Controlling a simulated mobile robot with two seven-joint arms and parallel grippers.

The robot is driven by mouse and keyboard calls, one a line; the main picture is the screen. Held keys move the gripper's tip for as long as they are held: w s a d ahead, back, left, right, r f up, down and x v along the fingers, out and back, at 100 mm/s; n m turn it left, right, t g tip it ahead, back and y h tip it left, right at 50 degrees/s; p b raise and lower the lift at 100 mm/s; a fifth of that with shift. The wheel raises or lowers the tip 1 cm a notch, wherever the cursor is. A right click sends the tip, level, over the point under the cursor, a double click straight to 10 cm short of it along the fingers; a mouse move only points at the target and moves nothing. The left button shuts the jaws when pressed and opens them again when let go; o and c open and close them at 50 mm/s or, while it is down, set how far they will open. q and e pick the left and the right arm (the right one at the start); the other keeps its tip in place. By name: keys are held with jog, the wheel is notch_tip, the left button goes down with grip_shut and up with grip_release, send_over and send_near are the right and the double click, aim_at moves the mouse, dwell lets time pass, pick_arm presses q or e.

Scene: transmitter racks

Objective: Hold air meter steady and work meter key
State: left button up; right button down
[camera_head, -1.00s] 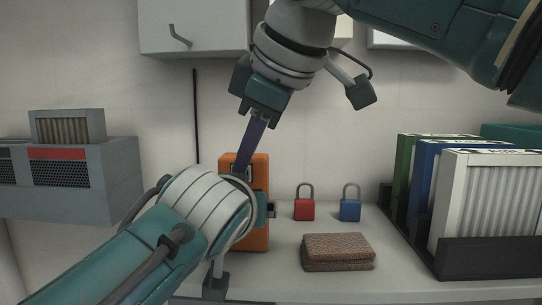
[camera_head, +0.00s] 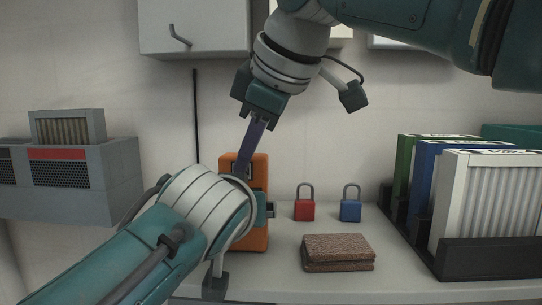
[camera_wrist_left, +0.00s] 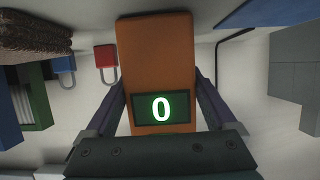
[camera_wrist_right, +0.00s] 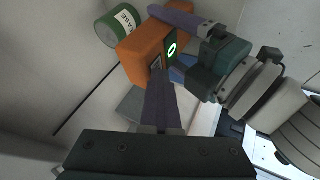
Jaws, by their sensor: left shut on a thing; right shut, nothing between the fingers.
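The orange air meter (camera_head: 257,172) stands upright on the shelf by the wall, partly hidden behind my left arm. My left gripper (camera_wrist_left: 158,88) is shut on it, one finger along each side. Its green display (camera_wrist_left: 161,109) reads 0 in the left wrist view. My right gripper (camera_head: 242,167) is shut and empty, its fingers slanting down to the meter's upper front. In the right wrist view the fingertips (camera_wrist_right: 157,72) are at a small dark patch on the meter (camera_wrist_right: 145,50), perhaps the key. I cannot tell whether they touch it.
A red padlock (camera_head: 304,209) and a blue padlock (camera_head: 350,209) stand right of the meter. A brown folded cloth (camera_head: 338,252) lies in front of them. A grey unit (camera_head: 75,185) is at left. A green can (camera_wrist_right: 119,25) shows beside the meter.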

pick_arm(q)
jog(key=shift+d, duration=0.15)
pick_arm(e)
jog(key=shift+w+d, duration=0.1)
jog(key=v, duration=1)
pick_arm(q)
jog(key=o, duration=1.3)
jog(key=shift+s, duration=0.15)
